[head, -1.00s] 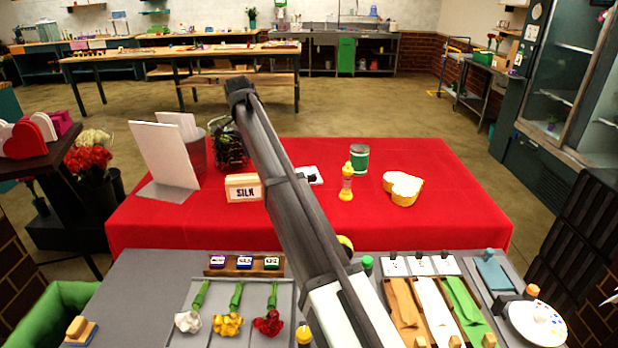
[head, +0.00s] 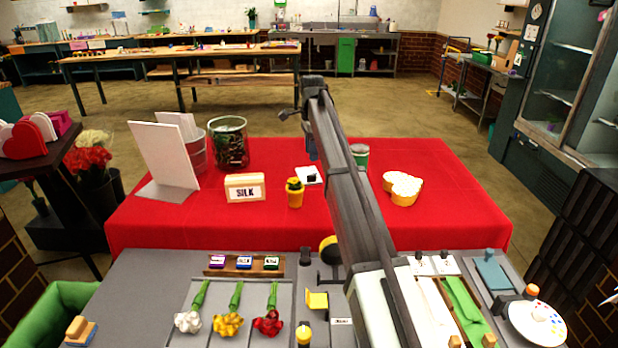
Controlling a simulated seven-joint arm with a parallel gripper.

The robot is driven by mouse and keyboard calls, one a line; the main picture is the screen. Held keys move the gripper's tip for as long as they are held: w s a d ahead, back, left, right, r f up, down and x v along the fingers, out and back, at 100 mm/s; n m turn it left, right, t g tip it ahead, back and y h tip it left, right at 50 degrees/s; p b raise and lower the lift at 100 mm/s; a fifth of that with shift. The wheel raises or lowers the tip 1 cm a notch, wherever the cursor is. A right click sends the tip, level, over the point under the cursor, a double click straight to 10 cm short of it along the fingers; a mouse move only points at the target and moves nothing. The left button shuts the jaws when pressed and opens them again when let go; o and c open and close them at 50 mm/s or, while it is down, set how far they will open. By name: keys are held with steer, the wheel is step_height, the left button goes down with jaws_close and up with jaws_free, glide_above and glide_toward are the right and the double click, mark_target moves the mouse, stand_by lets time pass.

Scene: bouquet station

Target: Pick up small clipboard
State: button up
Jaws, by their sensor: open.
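A small white board with a dark part on it, which looks like the small clipboard (head: 311,174), lies on the red table near its middle. My arm reaches out over the table, and its far end is above and behind the board in the picture. My gripper (head: 312,147) hangs there as a dark bluish piece just above the board, apart from it as far as I can tell. It is open and holds nothing that I can see. My arm hides much of it.
A yellow pot (head: 295,193) and a SILK sign (head: 244,188) stand left of the board. A glass jar (head: 229,142) stands farther back. A green tin (head: 360,154) is partly behind my arm; a cream heart-shaped box (head: 402,188) is at right.

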mark_target(311, 175)
steer(key=shift+f, duration=4.75)
jaws_close()
